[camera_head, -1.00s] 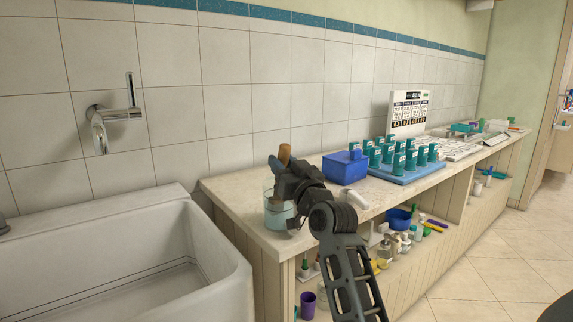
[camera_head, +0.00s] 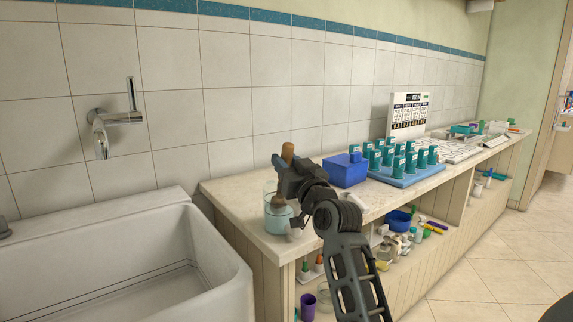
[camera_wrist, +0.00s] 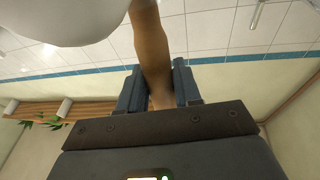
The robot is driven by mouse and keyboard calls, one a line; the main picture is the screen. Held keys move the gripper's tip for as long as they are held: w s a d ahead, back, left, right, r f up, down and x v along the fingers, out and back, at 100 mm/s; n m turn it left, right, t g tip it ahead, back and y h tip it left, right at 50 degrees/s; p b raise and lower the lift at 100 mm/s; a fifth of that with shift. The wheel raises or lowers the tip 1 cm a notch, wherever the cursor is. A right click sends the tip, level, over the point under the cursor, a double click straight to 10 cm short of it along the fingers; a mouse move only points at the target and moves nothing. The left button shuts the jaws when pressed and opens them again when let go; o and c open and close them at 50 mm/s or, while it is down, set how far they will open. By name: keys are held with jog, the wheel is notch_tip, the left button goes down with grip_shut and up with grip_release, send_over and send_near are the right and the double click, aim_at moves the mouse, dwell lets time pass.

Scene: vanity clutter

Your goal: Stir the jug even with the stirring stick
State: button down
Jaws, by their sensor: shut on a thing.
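The jug (camera_head: 277,217) is a clear vessel with pale blue-green liquid. It stands on the counter's near left end, partly hidden by my gripper. My gripper (camera_head: 281,167) is shut on the brown stirring stick (camera_head: 288,150), whose top shows above the jaws in the head view. A rounded grey-brown end (camera_head: 278,201) shows at the jug below the gripper; it seems to be the stick's lower part. In the wrist view the stick (camera_wrist: 151,45) runs between the two fingers (camera_wrist: 158,88). A pale rounded shape at its upper left may be the jug.
A blue box (camera_head: 345,171) stands on the counter just right of my gripper. A blue tray (camera_head: 425,174) with several teal-topped bottles is beyond it. A white sink (camera_head: 120,265) lies left of the counter (camera_head: 235,190). Small items fill the shelf below.

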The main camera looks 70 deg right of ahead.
jog(key=shift+r+p, duration=3.4)
jog(key=shift+r, duration=1.15)
notch_tip(320, 180, up, 5)
jog(key=p, duration=0.4)
